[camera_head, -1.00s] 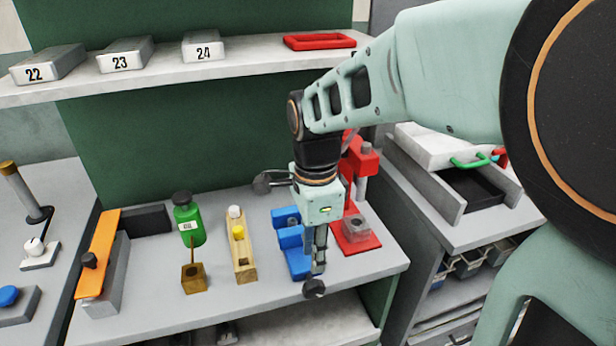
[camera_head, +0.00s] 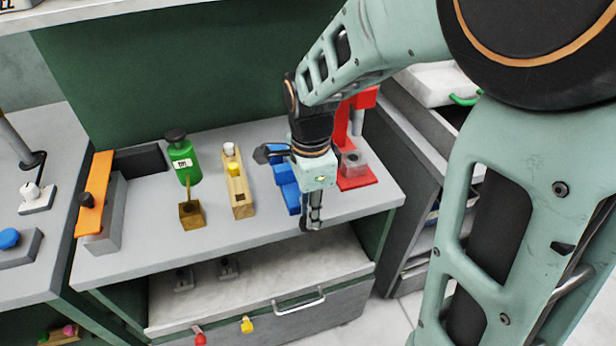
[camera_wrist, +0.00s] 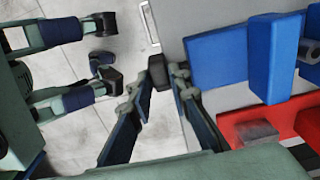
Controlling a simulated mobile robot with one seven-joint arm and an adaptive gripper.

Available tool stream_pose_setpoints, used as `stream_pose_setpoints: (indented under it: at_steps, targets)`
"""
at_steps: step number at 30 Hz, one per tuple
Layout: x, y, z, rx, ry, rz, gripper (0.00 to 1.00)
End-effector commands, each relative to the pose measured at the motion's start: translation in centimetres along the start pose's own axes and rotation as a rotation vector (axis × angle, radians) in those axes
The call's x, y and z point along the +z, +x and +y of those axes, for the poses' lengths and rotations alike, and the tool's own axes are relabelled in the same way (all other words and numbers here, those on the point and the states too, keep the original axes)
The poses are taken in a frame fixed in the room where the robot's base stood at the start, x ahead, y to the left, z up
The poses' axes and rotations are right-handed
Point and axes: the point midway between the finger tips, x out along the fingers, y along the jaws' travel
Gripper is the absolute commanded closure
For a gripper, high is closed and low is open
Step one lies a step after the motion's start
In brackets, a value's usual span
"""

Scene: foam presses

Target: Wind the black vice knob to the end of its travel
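The blue vice (camera_head: 284,178) sits at the front right of the grey bench, partly hidden behind my gripper. In the wrist view, its blue blocks (camera_wrist: 272,60) lie to the right of my fingers. The black vice knob (camera_wrist: 158,72) shows there between my two fingertips, at the bench's front edge. My gripper (camera_wrist: 160,80) points down, with a fingertip close against each side of the knob; the fingers appear closed on it. In the head view, my gripper (camera_head: 313,224) hangs at the bench's front edge and largely hides the knob.
A red press (camera_head: 357,178) stands close right of the vice. Left of it are a wooden block (camera_head: 240,200), a green bottle (camera_head: 184,162) and a brass block (camera_head: 192,214). An open drawer (camera_head: 270,275) lies below the bench. Bare floor shows at the lower right.

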Motion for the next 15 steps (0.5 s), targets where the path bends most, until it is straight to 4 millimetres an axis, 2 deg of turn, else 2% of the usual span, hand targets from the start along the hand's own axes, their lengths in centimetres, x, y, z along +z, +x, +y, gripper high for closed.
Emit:
stream_pose_setpoints:
  at_steps: [2, 15]
  targets:
    - [0.00, -0.02, 0.00, 0.000, 0.000, 0.000, 1.00]
    - [0.40, 0.13, -0.03, -0.001, -0.007, 0.072, 1.00]
